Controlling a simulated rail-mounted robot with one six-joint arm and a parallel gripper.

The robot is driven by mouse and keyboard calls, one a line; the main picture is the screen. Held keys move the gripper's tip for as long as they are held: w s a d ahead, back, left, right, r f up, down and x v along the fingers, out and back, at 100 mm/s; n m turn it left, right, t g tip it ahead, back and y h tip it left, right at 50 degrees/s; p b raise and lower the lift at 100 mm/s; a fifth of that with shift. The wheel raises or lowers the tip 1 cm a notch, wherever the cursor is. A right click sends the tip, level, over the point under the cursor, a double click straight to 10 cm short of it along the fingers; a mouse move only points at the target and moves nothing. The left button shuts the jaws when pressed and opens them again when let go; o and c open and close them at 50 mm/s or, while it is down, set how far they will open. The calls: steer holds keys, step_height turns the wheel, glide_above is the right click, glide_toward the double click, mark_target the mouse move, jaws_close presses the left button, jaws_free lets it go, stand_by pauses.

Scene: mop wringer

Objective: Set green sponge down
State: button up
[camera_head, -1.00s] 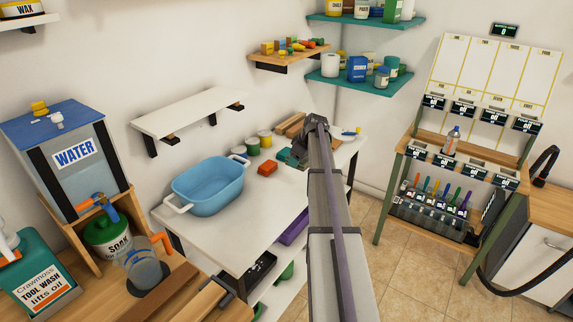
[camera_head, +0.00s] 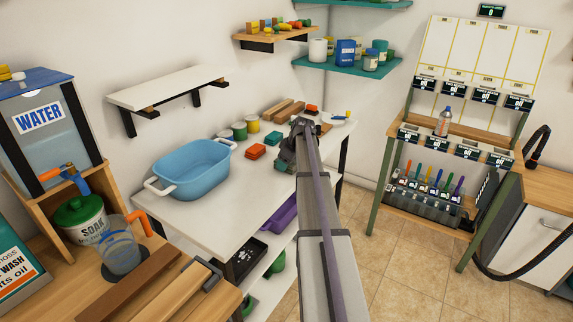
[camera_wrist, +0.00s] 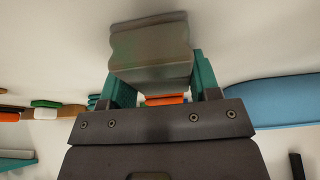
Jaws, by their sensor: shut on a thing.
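My gripper (camera_head: 285,163) is low over the front part of the white table (camera_head: 215,205), to the right of an orange sponge (camera_head: 257,151). In the wrist view its two teal fingers (camera_wrist: 162,85) are shut on a dull grey-green, wavy-sided block, which I take to be the green sponge (camera_wrist: 150,50). In the head view my arm and gripper hide most of the held sponge. I cannot tell whether it touches the table.
A blue basin (camera_head: 192,170) stands on the table's left. Several small pots (camera_head: 239,130) and wooden blocks (camera_head: 284,111) line the back. A white shelf (camera_head: 168,87) hangs above. A small white dish (camera_head: 338,119) stands at the far right corner.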

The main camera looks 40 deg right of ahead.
steer(key=o, duration=1)
steer(key=shift+r+p, duration=0.3)
steer(key=shift+p, duration=0.1)
steer(key=p+v, duration=1)
steer(key=v, duration=0.1)
steer(key=shift+s+r+p, duration=0.25)
steer(key=shift+r+p, duration=0.05)
steer(key=shift+p, duration=0.1)
